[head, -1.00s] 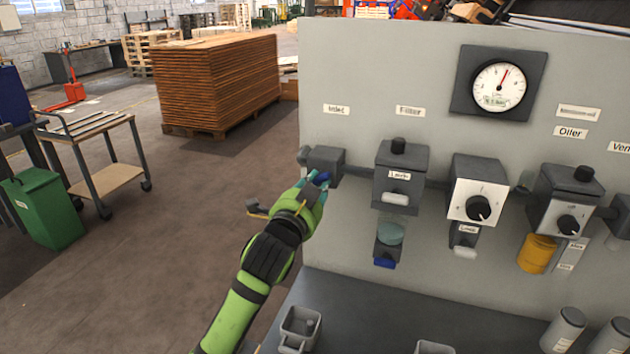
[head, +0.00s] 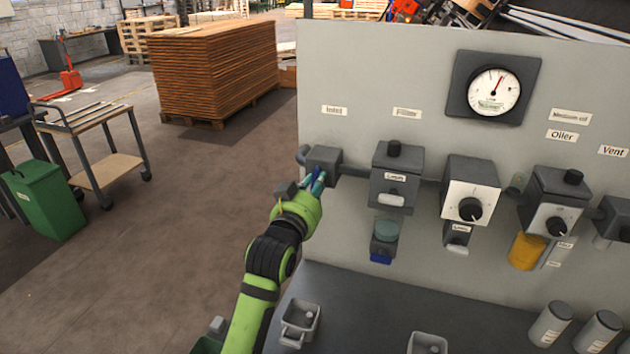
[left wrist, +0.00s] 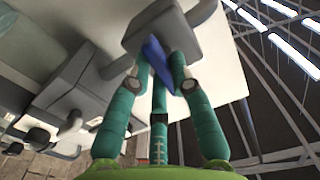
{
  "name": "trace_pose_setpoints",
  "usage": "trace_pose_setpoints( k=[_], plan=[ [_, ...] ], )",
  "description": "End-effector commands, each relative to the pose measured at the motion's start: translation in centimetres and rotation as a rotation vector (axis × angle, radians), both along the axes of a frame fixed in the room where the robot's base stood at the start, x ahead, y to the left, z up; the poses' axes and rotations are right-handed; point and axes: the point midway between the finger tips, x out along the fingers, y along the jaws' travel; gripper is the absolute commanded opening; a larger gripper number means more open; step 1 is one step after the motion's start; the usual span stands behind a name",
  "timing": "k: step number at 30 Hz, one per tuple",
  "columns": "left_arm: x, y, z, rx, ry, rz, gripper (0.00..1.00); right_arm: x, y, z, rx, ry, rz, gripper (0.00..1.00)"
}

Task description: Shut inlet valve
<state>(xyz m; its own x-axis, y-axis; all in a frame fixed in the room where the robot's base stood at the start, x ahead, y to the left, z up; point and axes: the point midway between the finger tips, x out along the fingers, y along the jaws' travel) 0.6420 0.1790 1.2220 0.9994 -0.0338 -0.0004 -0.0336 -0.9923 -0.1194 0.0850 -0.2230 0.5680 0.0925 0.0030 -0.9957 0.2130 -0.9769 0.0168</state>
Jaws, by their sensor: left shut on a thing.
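The inlet valve is a grey block (head: 324,160) on the panel's left edge, under the "Inlet" label (head: 334,111). It also shows at the top of the left wrist view (left wrist: 180,25). A blue lever (left wrist: 158,62) sticks out from the block between my fingers. In the head view it is mostly covered by the teal fingers. My left gripper (head: 317,182) reaches the block from below and is shut on the blue lever. In the left wrist view the fingers (left wrist: 160,85) stand on both sides of it. My right gripper is out of view.
To the right on the panel (head: 360,60) are the filter (head: 397,165), a knobbed regulator (head: 470,185), the oiler (head: 558,195) and a round gauge (head: 493,91). Grey bins (head: 299,322) and cylinders (head: 551,324) stand on the dark shelf below. Open floor lies left.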

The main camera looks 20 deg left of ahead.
Motion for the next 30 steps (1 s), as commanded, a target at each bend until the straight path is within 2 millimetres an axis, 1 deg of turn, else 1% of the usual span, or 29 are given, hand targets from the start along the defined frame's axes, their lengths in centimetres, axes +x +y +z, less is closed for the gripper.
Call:
trace_pose_setpoints(
  k=[3,9,25,26,27,30],
  plan=[
    [0.00,-0.02,0.14,-0.058,0.002,0.000,0.00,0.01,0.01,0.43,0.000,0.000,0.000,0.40],
    [0.00,0.02,0.09,-0.116,0.004,0.001,0.00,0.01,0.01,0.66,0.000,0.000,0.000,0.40],
    [0.00,-0.03,0.06,-0.140,0.004,-0.001,0.00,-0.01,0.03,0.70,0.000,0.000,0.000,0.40],
    [0.00,-0.03,0.07,-0.140,0.004,-0.001,0.29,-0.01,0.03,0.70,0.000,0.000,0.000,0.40],
    [0.00,-0.03,0.07,-0.140,0.004,-0.001,0.45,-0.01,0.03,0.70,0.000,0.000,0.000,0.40],
    [0.00,-0.02,0.07,-0.138,0.004,-0.001,0.45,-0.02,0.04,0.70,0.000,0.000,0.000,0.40]
  ],
)
